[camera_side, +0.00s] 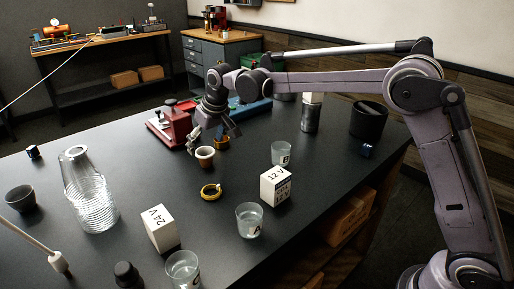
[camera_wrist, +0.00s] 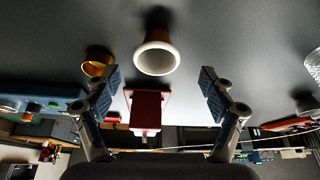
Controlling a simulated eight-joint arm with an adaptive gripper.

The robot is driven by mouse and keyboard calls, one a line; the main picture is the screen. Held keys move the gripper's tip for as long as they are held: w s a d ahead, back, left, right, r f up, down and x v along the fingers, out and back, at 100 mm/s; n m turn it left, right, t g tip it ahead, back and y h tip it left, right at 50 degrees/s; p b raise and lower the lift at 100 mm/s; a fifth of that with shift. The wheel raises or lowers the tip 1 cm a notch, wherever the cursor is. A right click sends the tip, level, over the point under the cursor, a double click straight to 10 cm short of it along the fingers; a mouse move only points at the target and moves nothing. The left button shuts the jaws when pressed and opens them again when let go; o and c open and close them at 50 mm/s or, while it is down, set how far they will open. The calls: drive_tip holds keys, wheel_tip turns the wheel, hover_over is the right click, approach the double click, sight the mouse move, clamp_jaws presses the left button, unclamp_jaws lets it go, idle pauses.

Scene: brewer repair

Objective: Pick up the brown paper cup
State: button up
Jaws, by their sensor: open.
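The brown paper cup (camera_side: 205,157) stands upright on the black table in the side view, with a pale rim. In the wrist view the cup (camera_wrist: 157,58) shows its round white rim and brown wall, centred sideways between my fingers and beyond their tips. My gripper (camera_side: 213,139) is open and empty, pointing down just above and behind the cup in the side view. In the wrist view its two blue-padded fingers (camera_wrist: 158,85) are spread wide. I see no contact with the cup.
A yellow cup-like thing (camera_side: 222,143) stands close behind the cup, and a red device (camera_side: 175,126) is behind left. The 12V box (camera_side: 275,186), 24V box (camera_side: 160,229) and glasses stand nearer. Table left of the ring is clear.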

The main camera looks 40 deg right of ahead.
sight(205, 152)
drive_tip(key=shift+x, duration=2.65)
drive_tip(key=shift+w+d+r, duration=0.1)
drive_tip(key=shift+d, duration=0.1)
drive_tip(key=c, duration=0.8)
